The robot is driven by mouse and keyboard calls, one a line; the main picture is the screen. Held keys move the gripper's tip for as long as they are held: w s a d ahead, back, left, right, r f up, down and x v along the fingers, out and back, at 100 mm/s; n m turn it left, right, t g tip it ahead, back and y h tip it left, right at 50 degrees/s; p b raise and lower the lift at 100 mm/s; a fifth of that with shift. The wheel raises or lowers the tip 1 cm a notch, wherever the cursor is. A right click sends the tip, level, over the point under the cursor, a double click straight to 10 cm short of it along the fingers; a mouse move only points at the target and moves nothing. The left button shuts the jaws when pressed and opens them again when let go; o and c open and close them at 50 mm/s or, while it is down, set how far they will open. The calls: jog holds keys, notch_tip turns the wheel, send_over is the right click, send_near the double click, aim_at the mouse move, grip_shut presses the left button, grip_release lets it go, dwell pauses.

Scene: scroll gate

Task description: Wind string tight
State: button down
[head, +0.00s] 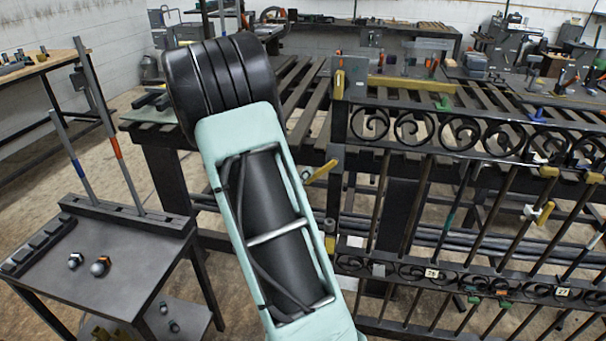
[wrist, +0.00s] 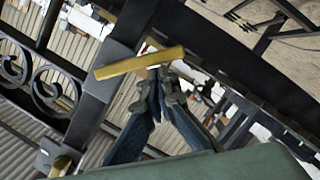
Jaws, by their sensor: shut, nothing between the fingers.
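No string can be made out in either view. In the wrist view my gripper (wrist: 158,76) has its fingers drawn together with nothing between the tips. A brass bar (wrist: 128,67) lies right at the fingertips, in front of or touching them; I cannot tell which. It sits by a grey block on the dark frame. In the head view the black scroll gate (head: 455,134) stands at right, with a brass lever (head: 321,172) sticking out left of its near post and another brass piece (head: 339,85) near the post's top. My arm hides my gripper there.
A slatted metal bench (head: 305,85) is behind the gate. A small dark table (head: 100,262) at left holds two round-headed pieces and a rack with upright rods. Coloured clamps sit on the gate and bench. Concrete floor shows between table and bench.

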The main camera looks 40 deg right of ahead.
aim_at(314, 180)
jog(key=shift+s+d+f+n, duration=0.1)
jog(key=shift+f+n, duration=0.2)
jog(key=shift+n, duration=0.1)
jog(key=shift+s+d+f+n+h+p, duration=0.1)
jog(key=shift+s+f+n+h+p, duration=0.1)
jog(key=shift+f+n+h+p, duration=0.3)
jog(key=shift+s+d+f+n, duration=0.2)
jog(key=shift+f+n, duration=0.05)
jog(key=shift+n, duration=0.3)
jog(key=shift+s+d+f+n, duration=0.15)
jog(key=shift+s+f+n, duration=0.1)
jog(key=shift+n, duration=0.3)
jog(key=shift+s+d+f+n+h, duration=0.35)
jog(key=shift+s+d+f+n, duration=0.1)
jog(key=shift+n, duration=0.6)
jog(key=shift+s+d+f+n+h, duration=0.35)
jog(key=shift+s+d+n, duration=0.1)
jog(key=shift+n, duration=0.6)
